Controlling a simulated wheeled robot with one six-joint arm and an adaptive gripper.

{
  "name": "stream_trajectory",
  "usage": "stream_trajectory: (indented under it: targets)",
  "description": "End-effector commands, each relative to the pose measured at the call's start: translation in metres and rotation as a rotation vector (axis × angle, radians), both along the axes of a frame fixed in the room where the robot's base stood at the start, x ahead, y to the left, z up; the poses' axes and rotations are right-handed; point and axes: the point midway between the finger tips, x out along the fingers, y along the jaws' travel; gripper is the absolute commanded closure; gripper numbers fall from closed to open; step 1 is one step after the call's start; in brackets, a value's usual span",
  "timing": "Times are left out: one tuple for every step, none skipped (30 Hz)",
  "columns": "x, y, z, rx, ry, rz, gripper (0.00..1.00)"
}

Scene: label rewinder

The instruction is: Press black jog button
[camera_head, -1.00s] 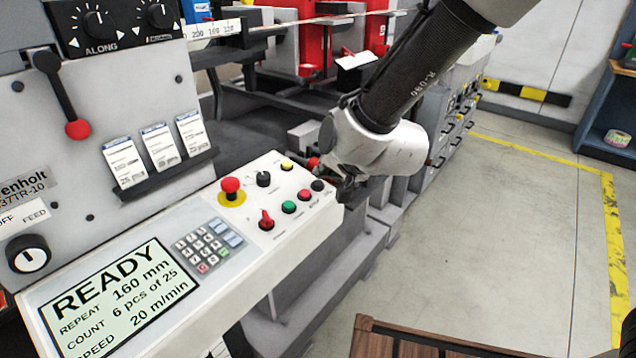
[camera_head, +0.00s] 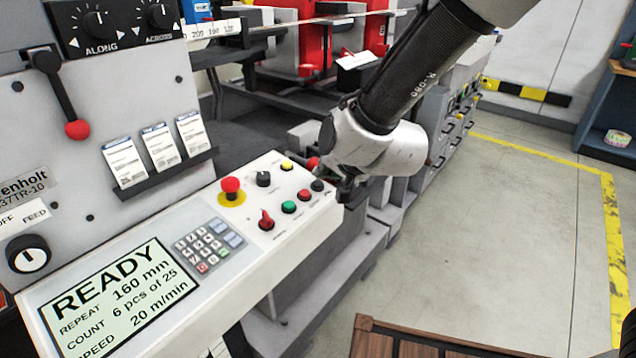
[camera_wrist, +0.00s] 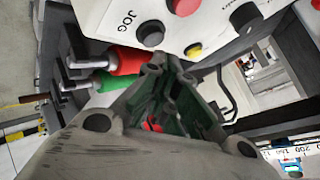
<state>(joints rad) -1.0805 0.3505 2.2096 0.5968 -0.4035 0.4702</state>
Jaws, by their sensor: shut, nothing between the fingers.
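The black jog button (camera_head: 317,186) is a small round button at the right end of the sloped white control panel (camera_head: 150,290). In the wrist view the black button (camera_wrist: 150,33) sits beside the printed word JOG. My gripper (camera_head: 345,192) is just off the panel's right end, close to the button. In the wrist view its closed fingertips (camera_wrist: 168,62) appear just below the button, with nothing held. I cannot tell whether they touch the panel. The button's face is not covered in either view.
A red button (camera_head: 303,195), green button (camera_head: 288,207) and yellow button (camera_head: 286,166) are near the jog button. A red mushroom stop (camera_head: 231,187) and black knob (camera_head: 263,178) are further left. The floor at right is clear.

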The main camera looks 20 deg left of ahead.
Motion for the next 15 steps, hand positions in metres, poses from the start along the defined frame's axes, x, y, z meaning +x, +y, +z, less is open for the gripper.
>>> stream_trajectory:
  targets:
    - [-0.0001, 0.0000, -0.0018, -0.001, 0.001, 0.000, 1.00]
    - [0.0000, 0.0001, -0.0028, -0.001, 0.000, -0.001, 1.00]
    - [0.0001, 0.0003, -0.0042, -0.001, 0.000, -0.001, 1.00]
    - [0.0001, 0.0004, -0.0053, -0.001, 0.000, -0.001, 1.00]
    - [0.0001, 0.0006, -0.0062, -0.001, 0.000, 0.000, 1.00]
    - [0.0002, 0.0007, -0.0072, -0.002, 0.000, 0.001, 1.00]
    - [0.0001, 0.0008, -0.0074, -0.002, 0.000, 0.001, 1.00]
    - [0.0002, 0.0008, -0.0075, -0.002, 0.000, 0.001, 1.00]
    - [0.0002, 0.0009, -0.0074, -0.001, 0.001, 0.000, 1.00]
    - [0.0002, 0.0008, -0.0073, 0.000, 0.001, 0.001, 1.00]
    - [0.0002, 0.0008, -0.0073, 0.000, 0.001, 0.001, 1.00]
    - [0.0002, 0.0009, -0.0073, 0.000, 0.001, 0.001, 1.00]
    - [0.0003, 0.0009, -0.0072, 0.000, 0.000, 0.000, 1.00]
    - [0.0003, 0.0009, -0.0072, 0.000, 0.000, 0.000, 1.00]
    - [0.0002, 0.0009, -0.0073, 0.000, 0.000, 0.000, 1.00]
